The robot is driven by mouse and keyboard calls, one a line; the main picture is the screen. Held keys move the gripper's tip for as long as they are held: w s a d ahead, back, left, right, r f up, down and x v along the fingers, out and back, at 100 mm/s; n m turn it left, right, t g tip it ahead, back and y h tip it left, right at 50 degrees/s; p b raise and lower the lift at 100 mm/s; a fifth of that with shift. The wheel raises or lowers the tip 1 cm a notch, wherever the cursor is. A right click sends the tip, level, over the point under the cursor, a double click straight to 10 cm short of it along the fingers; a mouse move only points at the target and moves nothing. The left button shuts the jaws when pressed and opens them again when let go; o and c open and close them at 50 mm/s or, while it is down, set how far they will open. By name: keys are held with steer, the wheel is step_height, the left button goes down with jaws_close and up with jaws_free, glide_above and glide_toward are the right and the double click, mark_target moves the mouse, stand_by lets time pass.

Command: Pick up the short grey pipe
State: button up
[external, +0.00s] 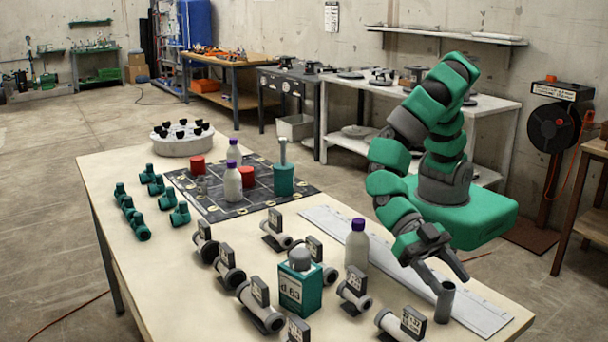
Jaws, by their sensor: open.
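A short grey pipe (444,304) stands upright near the right front of the table, by the long pale strip. My gripper (451,281) is open just above it, with its fingers pointing down and to the right. One finger is close to the left side of the pipe's top and the other reaches past its upper right. I cannot tell whether either finger touches the pipe. The lower end of the pipe shows below the fingers.
Several labelled pipe pieces (355,289) lie left of the pipe. A green box (300,287) and a purple-capped bottle (357,245) stand among them. A long pale strip (478,309) runs beside the pipe. Green fittings (180,214) and a dark patterned mat (221,207) lie farther left.

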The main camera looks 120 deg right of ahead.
mark_target(452, 302)
steer(key=shift+f, duration=0.65)
step_height(452, 302, down, 3)
steer(key=shift+r+b, duration=0.1)
steer(key=shift+b, duration=0.45)
steer(key=x, duration=0.2)
steer(key=shift+a+r+b, duration=0.1)
steer(key=shift+a+b, duration=0.25)
steer(key=shift+a, duration=0.15)
steer(key=c, duration=1)
